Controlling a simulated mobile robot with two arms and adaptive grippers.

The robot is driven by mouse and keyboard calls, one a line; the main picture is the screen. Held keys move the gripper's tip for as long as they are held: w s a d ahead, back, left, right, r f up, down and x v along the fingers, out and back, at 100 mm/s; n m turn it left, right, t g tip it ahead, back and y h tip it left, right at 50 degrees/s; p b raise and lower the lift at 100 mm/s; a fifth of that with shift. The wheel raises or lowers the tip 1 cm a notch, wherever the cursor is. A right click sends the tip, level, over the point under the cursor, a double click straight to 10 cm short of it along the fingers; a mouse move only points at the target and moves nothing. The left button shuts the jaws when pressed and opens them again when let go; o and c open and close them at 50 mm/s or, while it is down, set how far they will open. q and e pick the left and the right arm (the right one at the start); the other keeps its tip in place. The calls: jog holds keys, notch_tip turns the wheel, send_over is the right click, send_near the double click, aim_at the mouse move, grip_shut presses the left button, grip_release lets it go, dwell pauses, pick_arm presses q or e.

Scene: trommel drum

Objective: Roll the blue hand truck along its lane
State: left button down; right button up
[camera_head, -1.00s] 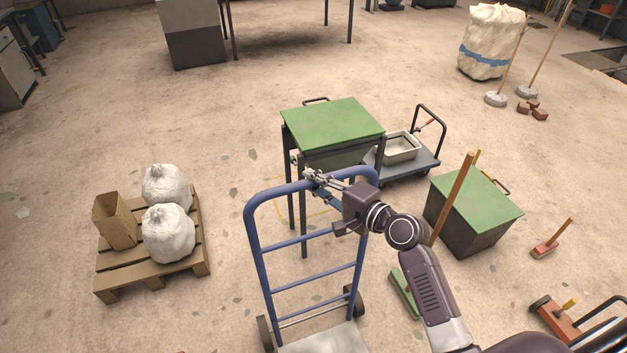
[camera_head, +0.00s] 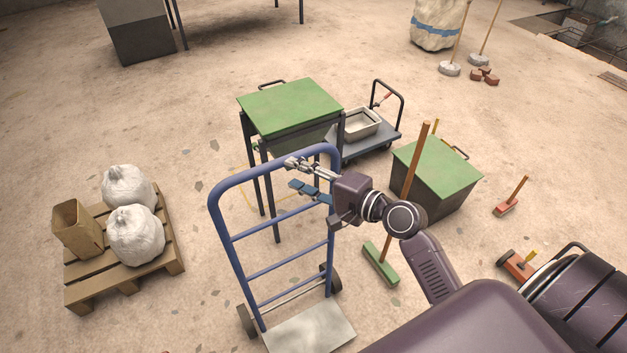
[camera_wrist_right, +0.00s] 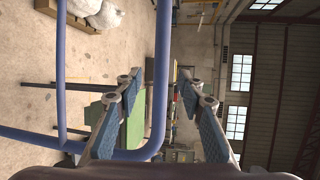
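The blue hand truck (camera_head: 229,248) stands upright in the head view, its looped handle at the top and its grey toe plate on the floor. My right gripper (camera_head: 296,176) is open at the right part of the handle loop, with its two fingers spread apart. In the right wrist view, the fingers (camera_wrist_right: 157,84) are parted and the blue handle bar (camera_wrist_right: 162,60) shows in the gap between them. I cannot tell whether they touch it. No lane marking is clear beyond a partly hidden yellow line (camera_head: 248,197) by the green-topped stand. My left gripper is out of view.
A pallet (camera_head: 95,290) with white sacks is on the left. A green-topped stand (camera_head: 290,105) is just behind the truck. A green-lidded bin (camera_head: 437,170), a green broom (camera_head: 381,263) and a flat cart (camera_head: 372,143) are to the right. Open floor lies between pallet and truck.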

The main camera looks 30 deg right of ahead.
jog(key=v, duration=0.5)
dwell(0.4)
